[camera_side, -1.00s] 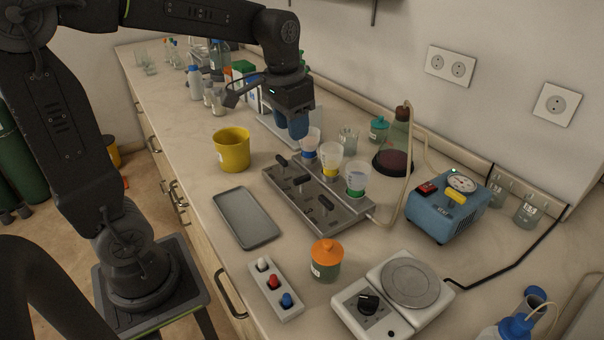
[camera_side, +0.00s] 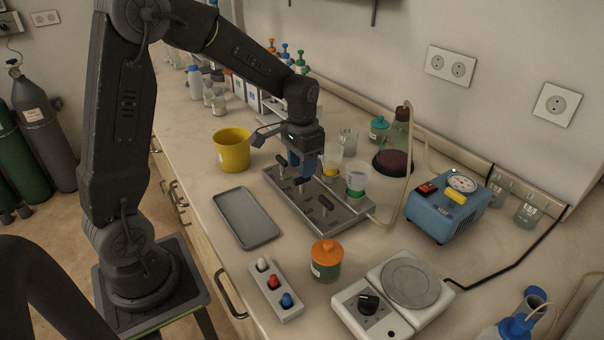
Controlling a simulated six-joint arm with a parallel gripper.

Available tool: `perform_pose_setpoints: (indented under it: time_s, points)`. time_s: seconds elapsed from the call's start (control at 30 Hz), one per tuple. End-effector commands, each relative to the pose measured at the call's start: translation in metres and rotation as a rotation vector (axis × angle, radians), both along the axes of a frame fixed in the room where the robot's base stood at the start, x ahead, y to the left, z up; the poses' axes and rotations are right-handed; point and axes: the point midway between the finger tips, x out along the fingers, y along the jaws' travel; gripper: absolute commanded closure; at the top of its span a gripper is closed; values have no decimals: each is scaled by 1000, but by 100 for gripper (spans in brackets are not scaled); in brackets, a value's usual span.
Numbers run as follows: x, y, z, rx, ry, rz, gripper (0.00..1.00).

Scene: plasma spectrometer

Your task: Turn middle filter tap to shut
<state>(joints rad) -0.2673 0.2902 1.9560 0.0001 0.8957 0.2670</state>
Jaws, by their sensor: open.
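The grey filter manifold (camera_side: 335,221) stands on the bench with a row of three dark taps on top. The middle tap (camera_side: 300,181) shows just below my gripper (camera_side: 302,172). The near tap (camera_side: 325,203) and the far tap (camera_side: 281,160) lie on either side of it. Behind the manifold stand a yellow-banded filter cup (camera_side: 331,166), partly covered by my gripper, and a green-banded cup (camera_side: 356,181). The blue-banded cup is hidden.
A yellow beaker (camera_side: 232,150) and a grey tray (camera_side: 246,218) stand left of the manifold. An orange-lidded jar (camera_side: 326,262) is in front. A hose runs from the manifold up to a dark flask (camera_side: 393,160). A blue pump (camera_side: 446,207) stands at right.

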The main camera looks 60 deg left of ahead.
Motion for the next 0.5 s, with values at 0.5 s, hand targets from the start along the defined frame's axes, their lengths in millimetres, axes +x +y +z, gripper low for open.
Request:
perform_pose_setpoints:
  time_s: [0.5]
  points:
    - [0,0,-32,0,0,0,60]
